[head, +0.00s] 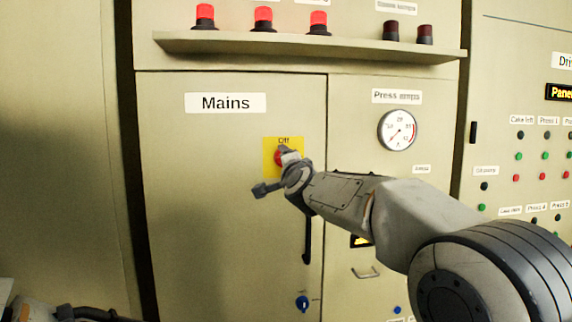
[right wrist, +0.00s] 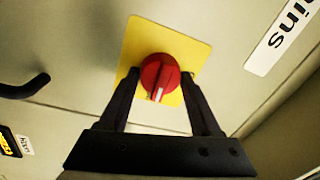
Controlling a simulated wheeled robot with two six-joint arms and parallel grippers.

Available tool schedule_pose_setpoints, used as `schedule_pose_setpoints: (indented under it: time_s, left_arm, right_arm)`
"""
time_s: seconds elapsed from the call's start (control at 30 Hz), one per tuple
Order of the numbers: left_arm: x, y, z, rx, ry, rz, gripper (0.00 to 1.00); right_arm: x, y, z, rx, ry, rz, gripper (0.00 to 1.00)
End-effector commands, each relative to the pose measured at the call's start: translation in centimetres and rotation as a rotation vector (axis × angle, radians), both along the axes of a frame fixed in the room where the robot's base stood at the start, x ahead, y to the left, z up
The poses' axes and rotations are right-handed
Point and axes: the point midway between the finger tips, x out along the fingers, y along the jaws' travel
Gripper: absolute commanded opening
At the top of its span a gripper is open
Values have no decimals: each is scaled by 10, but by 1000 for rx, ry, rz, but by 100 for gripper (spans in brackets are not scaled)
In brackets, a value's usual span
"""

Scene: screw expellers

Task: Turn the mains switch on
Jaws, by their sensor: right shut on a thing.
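A black vertical door handle (head: 307,240) and a blue knob (head: 302,303) are below the switch. A shelf with lit red lamps (head: 263,20) runs above. A pressure gauge (head: 399,130) and button panel (head: 530,160) are at right. The door left of the switch is clear.

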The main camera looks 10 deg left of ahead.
Motion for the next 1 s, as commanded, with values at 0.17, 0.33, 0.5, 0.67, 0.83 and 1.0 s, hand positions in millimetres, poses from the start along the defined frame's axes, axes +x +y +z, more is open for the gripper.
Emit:
schedule_pose_setpoints:
  time_s: [0.17,0.33,0.5,0.67,0.83,1.0]
  left_arm:
    - [0,0,-2,0,0,0,0]
    - [0,0,-2,0,0,0,0]
    - [0,0,-2,0,0,0,0]
    - [0,0,-2,0,0,0,0]
    - [0,0,-2,0,0,0,0]
    - [0,0,-2,0,0,0,0]
  right_arm:
    - [0,1,0,56,20,2,0]
    - [0,1,0,81,28,1,0]
    - [0,1,0,89,31,2,0]
    - [0,1,0,90,31,2,0]
    - [0,1,0,90,32,2,95]
    - [0,1,0,87,30,1,95]
